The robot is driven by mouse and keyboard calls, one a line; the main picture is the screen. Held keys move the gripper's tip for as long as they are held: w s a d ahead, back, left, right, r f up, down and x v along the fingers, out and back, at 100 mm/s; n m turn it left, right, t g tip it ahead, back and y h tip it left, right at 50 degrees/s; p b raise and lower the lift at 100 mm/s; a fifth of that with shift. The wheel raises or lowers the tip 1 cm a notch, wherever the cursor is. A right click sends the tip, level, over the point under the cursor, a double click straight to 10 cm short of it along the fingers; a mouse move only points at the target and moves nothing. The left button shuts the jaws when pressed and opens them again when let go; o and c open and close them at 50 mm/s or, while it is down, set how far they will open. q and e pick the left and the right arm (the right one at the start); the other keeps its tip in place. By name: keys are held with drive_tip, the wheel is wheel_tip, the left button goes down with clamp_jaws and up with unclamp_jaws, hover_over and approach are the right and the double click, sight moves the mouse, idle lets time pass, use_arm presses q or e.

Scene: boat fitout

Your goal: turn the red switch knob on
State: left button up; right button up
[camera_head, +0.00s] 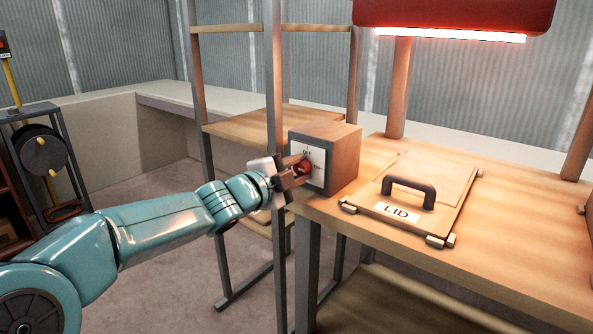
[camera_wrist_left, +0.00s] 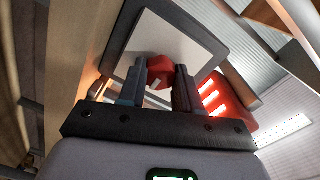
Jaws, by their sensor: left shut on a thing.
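The red switch knob (camera_head: 303,167) sits on the white face plate (camera_head: 316,157) of a box (camera_head: 343,150) at the left end of the wooden bench. My left gripper (camera_head: 293,174) reaches it from the left and is shut on the knob. In the left wrist view the red knob (camera_wrist_left: 160,68) shows between the two dark fingers of the left gripper (camera_wrist_left: 158,84), with the pale plate (camera_wrist_left: 175,42) behind it. The fingers hide part of the knob and of the plate's markings. My right gripper is not in view.
A hatch lid (camera_head: 440,187) with a dark handle and a "LID" label lies on the bench (camera_head: 500,236), right of the box. A metal post (camera_head: 275,80) of the shelf frame stands close beside my left wrist. A red lamp (camera_head: 455,14) hangs above the bench.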

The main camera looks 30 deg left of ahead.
use_arm(q)
drive_tip(key=o, duration=1)
drive_tip(key=shift+o, duration=0.2)
drive_tip(key=shift+s, duration=0.1)
drive_tip(key=s+a+p, duration=0.1)
drive_tip(key=s+p, duration=0.3)
drive_tip(key=s, duration=1.2)
drive_tip(key=shift+a+r, duration=0.15)
drive_tip(key=shift+r, duration=0.25)
